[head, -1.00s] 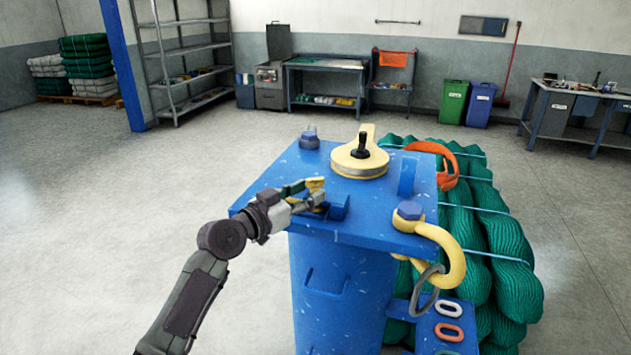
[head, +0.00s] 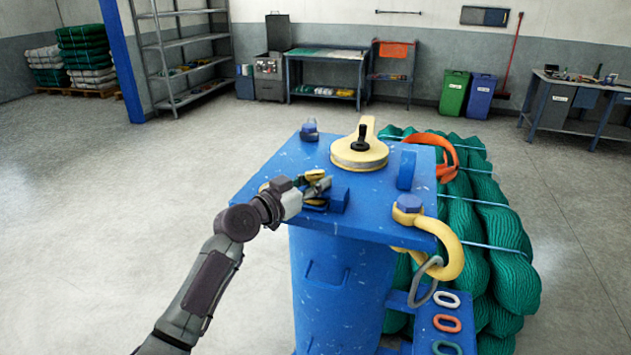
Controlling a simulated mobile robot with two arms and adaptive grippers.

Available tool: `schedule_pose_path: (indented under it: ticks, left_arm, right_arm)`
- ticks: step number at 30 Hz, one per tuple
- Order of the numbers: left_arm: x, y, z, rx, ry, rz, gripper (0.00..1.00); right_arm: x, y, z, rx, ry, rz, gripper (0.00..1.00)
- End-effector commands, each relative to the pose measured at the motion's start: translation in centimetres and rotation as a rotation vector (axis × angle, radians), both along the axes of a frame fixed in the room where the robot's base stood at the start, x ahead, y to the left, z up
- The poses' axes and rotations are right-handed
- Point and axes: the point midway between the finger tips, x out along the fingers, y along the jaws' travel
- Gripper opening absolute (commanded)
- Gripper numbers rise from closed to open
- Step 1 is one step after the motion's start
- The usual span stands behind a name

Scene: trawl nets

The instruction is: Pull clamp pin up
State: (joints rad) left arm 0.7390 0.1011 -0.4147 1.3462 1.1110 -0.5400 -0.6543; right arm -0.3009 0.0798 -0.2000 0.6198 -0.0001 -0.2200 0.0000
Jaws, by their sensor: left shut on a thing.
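My left gripper (head: 316,188) is over the near left part of the blue post's top plate (head: 273,178). It is shut on a small yellow clamp pin (head: 315,174) beside a blue bracket (head: 340,199). The fingers hide most of the pin, so I cannot tell how far it sits in the bracket. My right gripper is not in view.
A yellow pulley (head: 360,152) sits mid-plate, with a blue bolt (head: 309,131) behind left and a blue lug (head: 407,170) to the right. A yellow shackle (head: 452,255) hangs at the right corner. Green net bundles (head: 500,230) lie beyond. The floor at left is clear.

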Motion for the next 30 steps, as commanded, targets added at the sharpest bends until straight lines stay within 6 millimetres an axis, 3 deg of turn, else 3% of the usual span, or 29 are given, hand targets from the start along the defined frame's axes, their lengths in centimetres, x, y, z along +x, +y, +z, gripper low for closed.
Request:
schedule_pose_path:
  ticks: [6, 13, 21, 22, 24, 25, 30]
  left_arm:
    - [0.0, 0.1, 0.3, 0.000, -0.001, 0.002, 0.00]
    - [0.1, 0.1, 3.5, 0.002, -0.005, 0.003, 0.00]
    - [0.1, 0.2, 3.7, -0.003, -0.007, 0.005, 0.00]
    - [0.1, 0.2, 3.8, -0.003, -0.007, 0.005, 0.33]
    - [0.1, 0.2, 3.8, -0.003, -0.006, 0.005, 0.45]
    - [0.1, 0.2, 3.7, -0.003, -0.006, 0.005, 0.50]
    - [0.0, 0.1, 3.5, -0.001, -0.003, 0.003, 0.50]
  right_arm:
    - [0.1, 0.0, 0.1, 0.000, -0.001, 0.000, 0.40]
    - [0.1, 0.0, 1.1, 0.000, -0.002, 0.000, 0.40]
    - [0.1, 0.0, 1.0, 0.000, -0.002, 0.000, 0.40]
    - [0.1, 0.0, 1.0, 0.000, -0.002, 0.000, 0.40]
    - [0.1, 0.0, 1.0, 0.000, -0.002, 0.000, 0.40]
    - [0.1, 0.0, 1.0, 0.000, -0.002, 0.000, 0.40]
    - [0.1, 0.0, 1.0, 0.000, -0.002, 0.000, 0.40]
